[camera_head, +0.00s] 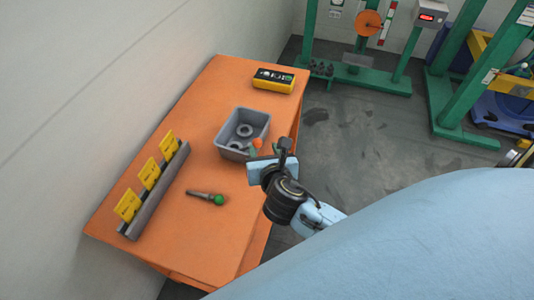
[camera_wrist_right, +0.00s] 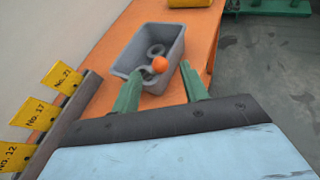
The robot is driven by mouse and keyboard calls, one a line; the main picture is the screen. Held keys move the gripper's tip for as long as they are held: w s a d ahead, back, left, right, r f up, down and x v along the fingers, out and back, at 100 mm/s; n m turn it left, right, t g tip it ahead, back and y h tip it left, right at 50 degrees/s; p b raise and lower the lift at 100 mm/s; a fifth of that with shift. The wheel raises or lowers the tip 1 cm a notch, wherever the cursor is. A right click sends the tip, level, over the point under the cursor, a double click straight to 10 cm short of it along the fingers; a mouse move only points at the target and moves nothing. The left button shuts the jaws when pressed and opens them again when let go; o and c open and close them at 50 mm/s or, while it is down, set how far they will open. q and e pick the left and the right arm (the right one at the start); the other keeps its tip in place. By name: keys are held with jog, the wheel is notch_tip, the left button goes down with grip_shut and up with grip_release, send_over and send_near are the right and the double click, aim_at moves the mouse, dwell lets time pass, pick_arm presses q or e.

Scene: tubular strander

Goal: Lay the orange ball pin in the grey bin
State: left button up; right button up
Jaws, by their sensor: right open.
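The orange ball pin (camera_head: 257,143) shows mainly as its orange ball, at the near right side of the grey bin (camera_head: 226,141). In the right wrist view the ball (camera_wrist_right: 160,64) appears within the outline of the bin (camera_wrist_right: 128,60); its shank is mostly hidden, and I cannot tell how it rests. My right gripper (camera_head: 266,150) is beside the bin's near right corner. Its two green fingers (camera_wrist_right: 161,87) are spread apart in the wrist view, with the ball just beyond them and nothing clamped. My left gripper is not in view.
Grey rings (camera_head: 245,130) lie in the bin. A green ball pin (camera_head: 219,200) lies on the orange table (camera_head: 185,235). A rack with yellow number tags (camera_head: 150,173) stands at left, a yellow device (camera_head: 273,82) at the back. The table's right edge is close to my gripper.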

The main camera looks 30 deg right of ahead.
jog(key=shift+v, duration=1.7)
